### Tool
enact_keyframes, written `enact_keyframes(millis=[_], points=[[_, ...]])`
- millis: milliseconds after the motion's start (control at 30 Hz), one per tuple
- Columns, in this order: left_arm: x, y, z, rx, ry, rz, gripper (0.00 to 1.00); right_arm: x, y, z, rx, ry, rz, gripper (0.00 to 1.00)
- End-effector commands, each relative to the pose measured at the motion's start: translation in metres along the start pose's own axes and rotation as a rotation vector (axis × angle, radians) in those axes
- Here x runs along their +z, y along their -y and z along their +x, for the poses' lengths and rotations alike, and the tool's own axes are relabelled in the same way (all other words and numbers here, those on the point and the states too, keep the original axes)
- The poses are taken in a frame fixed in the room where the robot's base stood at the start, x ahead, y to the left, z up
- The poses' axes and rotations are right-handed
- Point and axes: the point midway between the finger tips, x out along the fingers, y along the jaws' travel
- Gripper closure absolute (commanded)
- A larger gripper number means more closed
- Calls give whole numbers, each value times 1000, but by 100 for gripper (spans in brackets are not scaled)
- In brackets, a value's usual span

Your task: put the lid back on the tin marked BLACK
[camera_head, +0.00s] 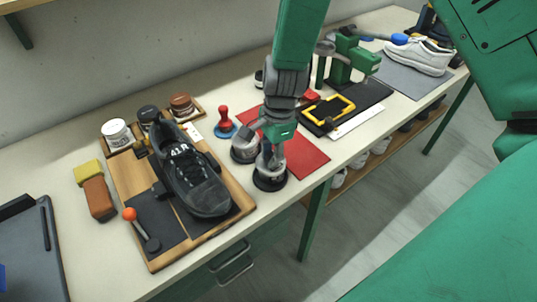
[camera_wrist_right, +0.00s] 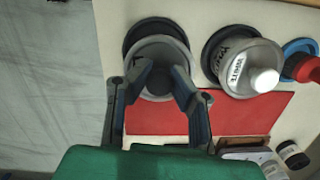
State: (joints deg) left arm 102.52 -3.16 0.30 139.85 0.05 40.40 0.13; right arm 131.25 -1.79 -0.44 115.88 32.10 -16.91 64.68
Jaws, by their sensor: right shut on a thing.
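My right gripper (camera_head: 271,160) reaches down over the front edge of the red mat. In the right wrist view its two fingers (camera_wrist_right: 160,84) are closed on the dark knob of a grey round lid (camera_wrist_right: 147,52). A dark round tin (camera_head: 270,183) is beneath the lid; its rim also shows behind the lid in the wrist view (camera_wrist_right: 150,24). The lid overlaps the tin off-centre there; I cannot tell whether they touch. No BLACK marking is readable. My left gripper is not in view.
A red mat (camera_head: 308,155) lies beside the tins. A red-and-blue knobbed tool (camera_head: 224,123) is close behind. A black shoe (camera_head: 192,177) sits on a wooden board (camera_head: 128,188) at left.

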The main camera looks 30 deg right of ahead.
Motion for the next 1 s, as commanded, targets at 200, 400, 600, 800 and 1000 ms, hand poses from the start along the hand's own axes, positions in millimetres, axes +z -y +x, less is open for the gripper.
enact_keyframes(millis=[200, 400, 600, 800, 1000], points=[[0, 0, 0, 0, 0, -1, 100, -2, 0, 0, -1, -3, -1, 100], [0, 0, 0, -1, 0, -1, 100, -9, 1, 2, 0, 0, 0, 100], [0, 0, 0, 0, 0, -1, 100, -15, 2, 2, 0, 3, 1, 100], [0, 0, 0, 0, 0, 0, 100, -16, 2, 3, 0, 0, 0, 100], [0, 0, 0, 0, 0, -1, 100, -19, 2, 3, 0, -2, -1, 100]])
